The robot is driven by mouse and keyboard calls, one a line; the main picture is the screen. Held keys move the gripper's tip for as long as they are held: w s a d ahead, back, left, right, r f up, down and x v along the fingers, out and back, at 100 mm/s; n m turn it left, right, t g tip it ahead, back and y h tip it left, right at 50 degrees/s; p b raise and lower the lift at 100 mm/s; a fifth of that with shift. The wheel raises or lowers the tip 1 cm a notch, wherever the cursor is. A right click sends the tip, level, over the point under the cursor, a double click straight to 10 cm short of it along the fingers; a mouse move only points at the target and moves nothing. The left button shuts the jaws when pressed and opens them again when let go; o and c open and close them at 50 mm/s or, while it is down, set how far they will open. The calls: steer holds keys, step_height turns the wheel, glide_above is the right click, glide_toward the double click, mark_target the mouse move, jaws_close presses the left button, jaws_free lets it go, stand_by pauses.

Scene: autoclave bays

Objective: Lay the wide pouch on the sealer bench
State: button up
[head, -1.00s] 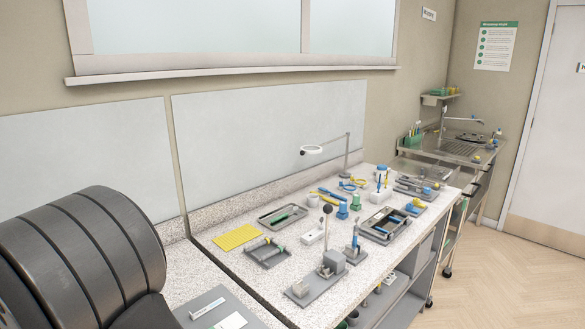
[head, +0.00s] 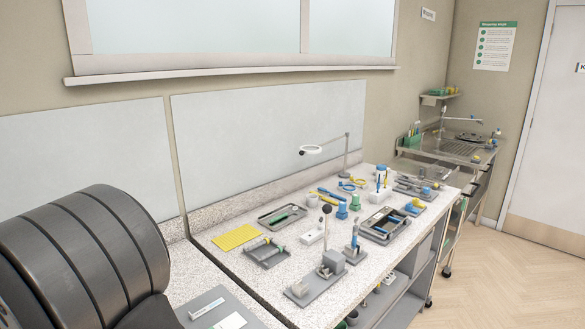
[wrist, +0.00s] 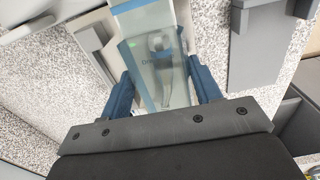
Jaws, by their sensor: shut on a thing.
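In the wrist view my gripper (wrist: 162,88) is shut on a clear pouch (wrist: 148,28), with its two blue fingers on either side of it. The pouch has a pale, see-through face, and a grey metal object and blue print show in it. It is above a speckled worktop; I cannot tell the height. My gripper and the pouch do not show in the head view. No label in view tells which surface is the sealer bench.
In the head view a speckled bench (head: 213,257) carries a yellow mat (head: 236,237), grey trays (head: 267,254), a grey stand (head: 328,270) and several small tools. A steel sink unit (head: 462,151) is at the far right, beside open floor (head: 500,250).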

steer(key=shift+r, duration=0.25)
steer(key=shift+r, duration=1.15)
steer(key=shift+r, duration=0.15)
steer(key=shift+a, duration=0.1)
stand_by(0.4)
steer(key=shift+s+a+r+n, duration=0.2)
steer(key=shift+a+n, duration=0.25)
steer(key=shift+n, duration=0.35)
steer(key=s+a+r+n, duration=0.25)
steer(key=a+n, duration=0.25)
steer(key=n, duration=0.3)
steer(key=s+a+r+n, duration=0.1)
steer(key=s+a+n, duration=0.35)
steer(key=n, duration=0.45)
steer(key=s+a+f, duration=0.4)
steer(key=s+a, duration=0.1)
steer(key=s+a+f, duration=0.2)
steer(key=s, duration=0.1)
steer(key=shift+s+a+f, duration=0.2)
steer(key=shift+s+f, duration=0.05)
steer(key=shift+f, duration=2.1)
